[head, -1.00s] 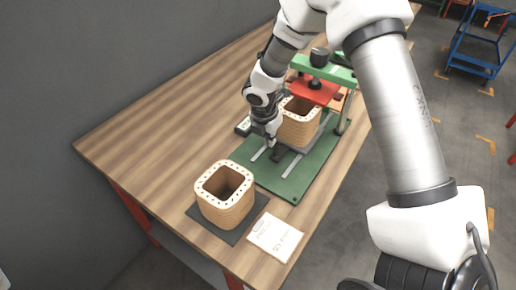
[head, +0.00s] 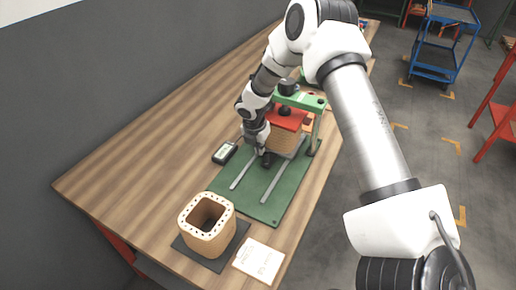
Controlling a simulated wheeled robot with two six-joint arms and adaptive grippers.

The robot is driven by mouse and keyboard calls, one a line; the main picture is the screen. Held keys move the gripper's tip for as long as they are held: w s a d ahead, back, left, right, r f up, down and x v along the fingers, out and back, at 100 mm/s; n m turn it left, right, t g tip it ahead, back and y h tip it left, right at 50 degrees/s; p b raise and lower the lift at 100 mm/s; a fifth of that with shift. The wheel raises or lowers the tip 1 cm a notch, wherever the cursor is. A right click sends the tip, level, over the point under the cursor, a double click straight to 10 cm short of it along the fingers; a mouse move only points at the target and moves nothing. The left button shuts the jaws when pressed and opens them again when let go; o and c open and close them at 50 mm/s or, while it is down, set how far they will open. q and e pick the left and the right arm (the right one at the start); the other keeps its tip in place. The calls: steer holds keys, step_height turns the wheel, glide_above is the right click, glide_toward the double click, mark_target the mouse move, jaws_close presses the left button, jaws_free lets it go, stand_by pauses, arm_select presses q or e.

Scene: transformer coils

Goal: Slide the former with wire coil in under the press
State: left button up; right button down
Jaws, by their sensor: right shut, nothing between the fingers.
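The former with wire coil (head: 284,141) is a tan square block on the rails of the green base plate (head: 263,207). It stands beneath the red plate (head: 286,117) of the green-framed press (head: 301,99), which covers its top. My right gripper (head: 266,160) is shut and empty, low over the rails at the coil's near side. I cannot tell whether it touches the coil. A second coil former (head: 208,226), with an open square hole, stands on a dark mat at the table's near end. My left gripper is not in view.
A white paper card (head: 259,261) lies beside the dark mat (head: 239,238). A small device with a display (head: 225,153) lies left of the green plate. The wooden table (head: 130,165) is clear on the left. A blue cart (head: 441,45) stands on the floor.

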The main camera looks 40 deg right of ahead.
steer(key=shift+w+r, duration=0.15)
steer(key=shift+w, duration=0.05)
